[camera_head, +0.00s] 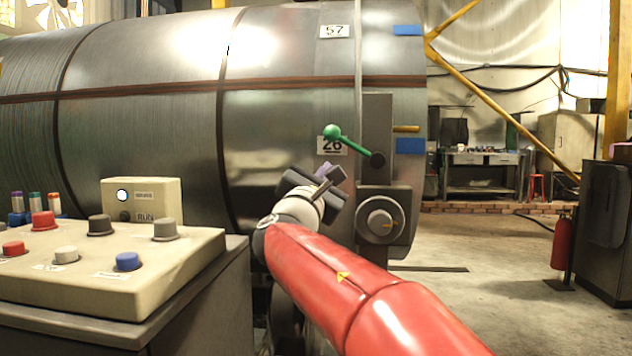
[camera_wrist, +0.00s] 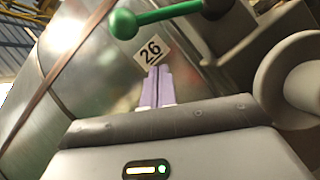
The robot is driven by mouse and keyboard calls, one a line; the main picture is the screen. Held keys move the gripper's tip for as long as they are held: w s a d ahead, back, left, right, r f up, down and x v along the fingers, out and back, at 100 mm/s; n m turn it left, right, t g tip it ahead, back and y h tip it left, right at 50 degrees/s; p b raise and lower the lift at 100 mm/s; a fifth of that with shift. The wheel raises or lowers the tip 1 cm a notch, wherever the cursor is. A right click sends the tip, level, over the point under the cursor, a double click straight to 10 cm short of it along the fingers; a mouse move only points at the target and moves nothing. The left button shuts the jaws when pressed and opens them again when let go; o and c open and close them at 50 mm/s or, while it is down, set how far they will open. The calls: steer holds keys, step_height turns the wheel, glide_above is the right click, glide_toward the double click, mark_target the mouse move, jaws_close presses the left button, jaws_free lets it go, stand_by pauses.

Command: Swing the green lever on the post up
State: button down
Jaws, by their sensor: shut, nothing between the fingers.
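The green lever (camera_head: 351,144) sits on the grey post (camera_head: 377,112) and slants up to the left from its dark pivot, ending in a round green knob. In the wrist view the lever (camera_wrist: 165,14) crosses the top of the picture, with its knob at the left end. My gripper (camera_head: 326,170) is just below the lever in the head view, apart from it as far as I can tell. In the wrist view its two pale purple fingers (camera_wrist: 156,86) are together and empty, pointing toward the "26" label.
A round grey dial (camera_head: 381,220) sits on the post below the lever. A yellow rod (camera_head: 406,129) sticks out at the post's right. A control panel (camera_head: 100,262) with several knobs stands at left. Open floor and a red extinguisher (camera_head: 562,243) are at right.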

mark_target(341, 137)
steer(key=d+r, duration=0.1)
steer(key=s+d+r, duration=0.1)
steer(key=r, duration=0.1)
steer(key=shift+r, duration=0.2)
steer(key=shift+r+m+g+h+p, duration=0.3)
steer(key=shift+r+m+h+p, duration=0.2)
steer(key=shift+m, duration=0.4)
steer(key=shift+d+r+m+g+h+p, duration=0.25)
steer(key=shift+r+m+g+h+p, duration=0.25)
steer(key=shift+m, duration=0.55)
steer(key=shift+d+r+m+g+h+p, duration=0.25)
steer(key=shift+r+m+p, duration=0.35)
steer(key=shift+m, duration=0.45)
steer(key=shift+d+r+m+g+h+p, duration=0.1)
steer(key=shift+d+r+m+g+p, duration=0.3)
steer(key=shift+m, duration=0.45)
steer(key=shift+d+r+m+g+h+p, duration=0.1)
steer(key=shift+d+r+m+g+p, duration=0.25)
steer(key=shift+m, duration=0.55)
steer(key=shift+d+r+m+g+h+p, duration=0.1)
steer(key=shift+d+r+m+g+p, duration=0.25)
steer(key=shift+m, duration=0.5)
steer(key=shift+w+a, duration=0.1)
